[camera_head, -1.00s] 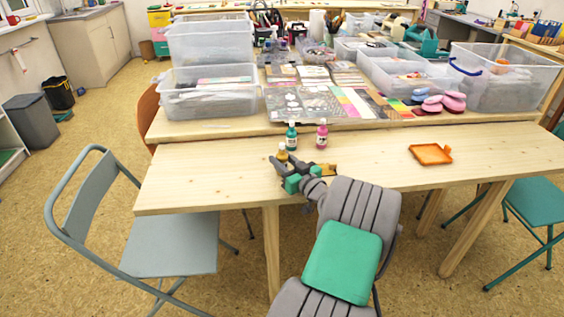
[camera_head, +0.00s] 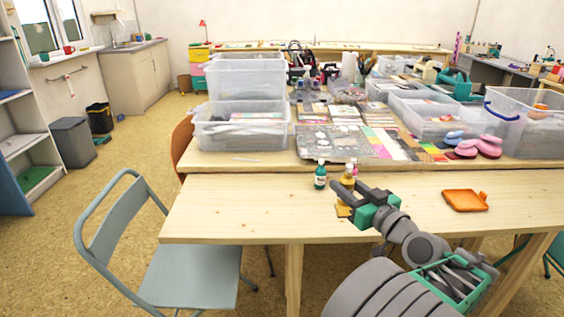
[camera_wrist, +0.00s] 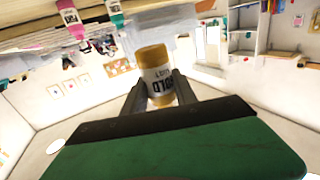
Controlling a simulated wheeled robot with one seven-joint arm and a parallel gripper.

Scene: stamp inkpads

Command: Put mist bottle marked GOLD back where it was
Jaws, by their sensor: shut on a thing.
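The GOLD mist bottle (camera_head: 347,182) has an amber body, and its white label also shows in the wrist view (camera_wrist: 158,78), lettering inverted. My gripper (camera_head: 357,198) is shut on it; in the wrist view the two fingers (camera_wrist: 160,92) clasp its sides. In the head view the bottle is over the front table, in front of and right of the teal bottle (camera_head: 320,175). The pink bottle (camera_head: 355,166) is partly hidden behind it. An ochre flat patch (camera_head: 343,211) shows on the table just below the bottle, partly covered by my gripper. Whether the bottle touches anything is unclear.
An orange tray (camera_head: 465,201) lies on the front table (camera_head: 240,208) to the right. The back table holds clear bins (camera_head: 240,136), cards and pink and blue pads (camera_head: 480,147). The table's left part is clear. A folding chair (camera_head: 195,275) stands at the front left.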

